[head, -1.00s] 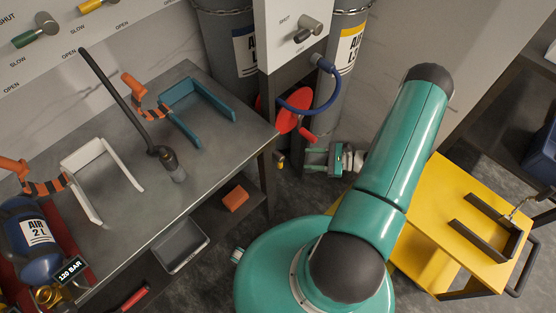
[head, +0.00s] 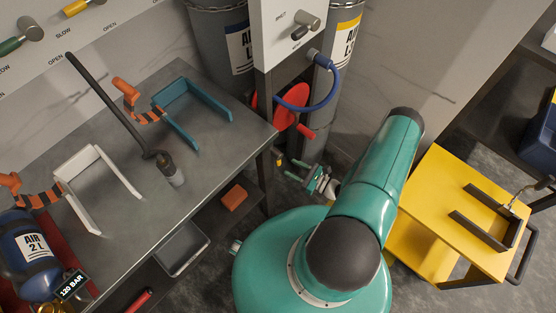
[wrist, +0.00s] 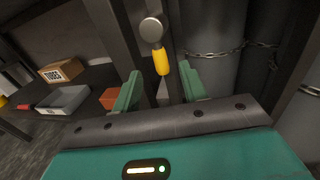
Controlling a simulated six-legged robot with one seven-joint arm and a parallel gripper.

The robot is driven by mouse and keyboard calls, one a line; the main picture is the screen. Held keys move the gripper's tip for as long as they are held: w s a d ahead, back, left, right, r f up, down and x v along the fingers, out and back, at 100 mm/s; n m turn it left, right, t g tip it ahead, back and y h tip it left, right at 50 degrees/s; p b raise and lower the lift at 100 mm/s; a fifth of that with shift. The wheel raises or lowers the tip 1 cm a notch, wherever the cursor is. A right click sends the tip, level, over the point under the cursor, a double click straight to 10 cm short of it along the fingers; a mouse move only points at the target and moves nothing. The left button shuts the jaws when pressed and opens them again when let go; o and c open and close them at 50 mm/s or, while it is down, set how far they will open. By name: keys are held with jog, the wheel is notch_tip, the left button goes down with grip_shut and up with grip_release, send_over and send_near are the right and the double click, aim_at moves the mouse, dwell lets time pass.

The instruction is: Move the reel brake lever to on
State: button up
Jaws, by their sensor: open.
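A lever with a yellow handle (wrist: 161,61) and a round metal pivot (wrist: 152,29) is mounted on a dark post in the wrist view; its handle points down. I take it for the reel brake lever. My gripper (head: 318,180) is low beside the post in the head view. In the wrist view my gripper (wrist: 160,88) is open and empty, with the yellow handle seen between and beyond its fingertips, apparently not touched.
A blue hose (head: 325,92) loops in front of the reel. A metal bench (head: 215,160) stands left, with an orange box (head: 234,197) on its lower shelf. Grey cylinders (head: 222,45) stand behind the post. A yellow cart (head: 440,220) stands right.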

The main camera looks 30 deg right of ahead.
aim_at(279, 161)
jog(key=x, duration=0.7)
jog(key=shift+a, duration=0.1)
jog(key=shift+r, duration=0.1)
jog(key=c, duration=0.9)
